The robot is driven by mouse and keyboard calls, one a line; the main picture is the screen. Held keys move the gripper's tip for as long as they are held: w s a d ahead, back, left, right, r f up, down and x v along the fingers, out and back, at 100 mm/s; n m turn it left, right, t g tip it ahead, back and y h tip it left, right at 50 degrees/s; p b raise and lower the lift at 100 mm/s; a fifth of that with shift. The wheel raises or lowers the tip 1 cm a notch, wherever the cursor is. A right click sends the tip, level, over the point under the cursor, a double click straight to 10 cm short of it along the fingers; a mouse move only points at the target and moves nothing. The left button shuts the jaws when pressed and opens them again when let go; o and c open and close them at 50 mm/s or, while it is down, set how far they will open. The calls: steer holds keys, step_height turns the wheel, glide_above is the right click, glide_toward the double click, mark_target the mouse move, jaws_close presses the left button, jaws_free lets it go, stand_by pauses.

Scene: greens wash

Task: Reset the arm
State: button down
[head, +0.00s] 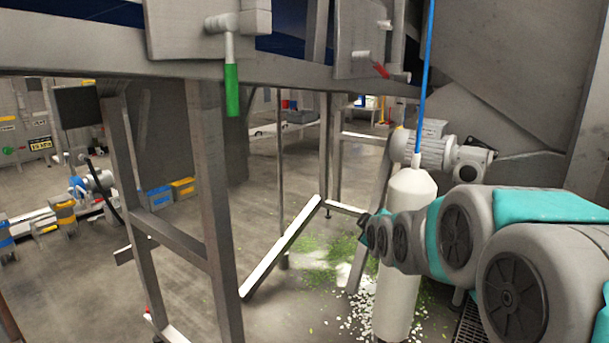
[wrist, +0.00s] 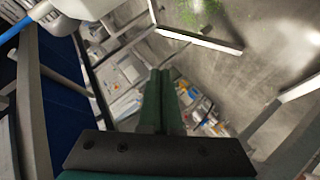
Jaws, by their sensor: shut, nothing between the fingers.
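My gripper (wrist: 160,72) shows in the wrist view as two long green fingers lying side by side, shut with nothing between them. The fingers point over the floor and are clear of any object. In the head view my grey and teal arm reaches in from the right edge toward the middle. I cannot make out the fingers in that view.
A white cylinder (head: 399,280) with a blue hose (head: 424,90) stands by my arm. Steel legs (head: 215,200) and a green-handled valve (head: 231,88) belong to the machine frame. Green scraps (head: 318,257) and white bits litter the floor.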

steer(key=s+f+m+g+p, duration=0.1)
steer(key=s+f+m+g, duration=0.2)
steer(key=s, duration=1.2)
steer(key=s+f+m+g+p, duration=0.1)
steer(key=s+f+m+g, duration=0.3)
steer(key=s, duration=1.2)
steer(key=s+f+m+g, duration=0.3)
steer(key=s+g, duration=0.4)
steer(key=s, duration=0.9)
steer(key=shift+d+f+m+g+p, duration=0.2)
steer(key=shift+m+g+p, duration=0.2)
steer(key=shift+m, duration=0.2)
steer(key=shift+w+a, duration=0.1)
